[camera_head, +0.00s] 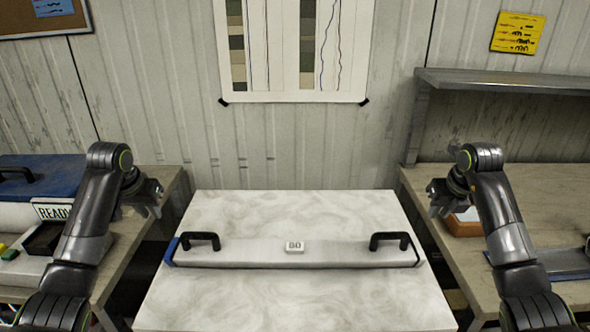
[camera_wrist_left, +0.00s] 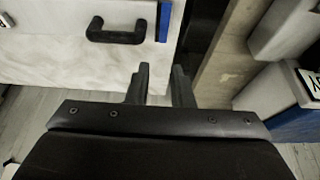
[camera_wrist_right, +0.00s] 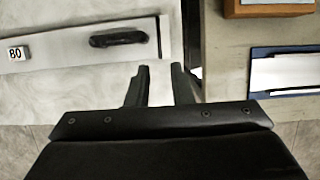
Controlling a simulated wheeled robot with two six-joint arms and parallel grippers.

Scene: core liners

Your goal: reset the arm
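My left gripper (camera_head: 144,196) is raised at the left of the pale table. Its two fingers (camera_wrist_left: 159,84) stand apart with nothing between them. My right gripper (camera_head: 440,197) is raised at the right side of the table. Its fingers (camera_wrist_right: 161,84) are also apart and empty. A long pale core liner (camera_head: 340,253) lies across the table between the arms. It has a black handle near each end, the left one (camera_head: 200,241) and the right one (camera_head: 390,241), and a white tag (camera_head: 295,247) marked 80 or similar. Neither gripper touches it.
The pale table (camera_head: 290,300) is otherwise bare. A left bench (camera_head: 170,180) holds a blue-lidded box (camera_head: 50,172) and a READY sign (camera_head: 53,211). A right bench (camera_head: 550,190) holds an orange-brown box (camera_head: 462,227) and a blue tray (camera_head: 570,264). A grey shelf (camera_head: 500,80) overhangs it.

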